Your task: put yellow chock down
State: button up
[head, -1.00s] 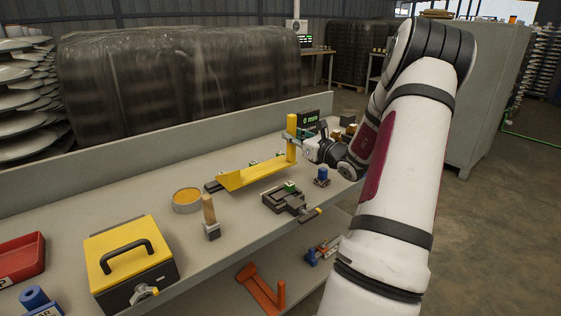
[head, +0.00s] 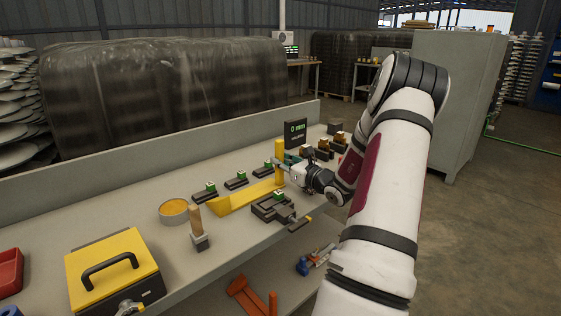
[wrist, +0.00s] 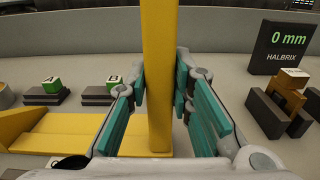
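The yellow chock has an upright post (head: 279,155) and a long flat base with a sloped end (head: 232,201). The base lies low over the bench, close in front of the row of black blocks; a thin gap beneath it cannot be ruled out. In the wrist view the post (wrist: 159,60) stands upright between the teal finger pads, and the base (wrist: 85,135) runs to the left. My gripper (head: 285,166) is at the post, with its pads against both sides. Part of the base is hidden behind the grey fixture.
Black blocks with green cubes (head: 236,179) stand behind the base. A grey fixture (head: 270,207) is just in front. A round yellow tin (head: 173,212), a wooden-handled tool (head: 198,228) and a yellow box (head: 112,272) are left. A "0 mm" display (head: 295,134) stands behind.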

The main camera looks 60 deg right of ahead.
jog(key=shift+o, duration=1.3)
jog(key=shift+r, duration=0.15)
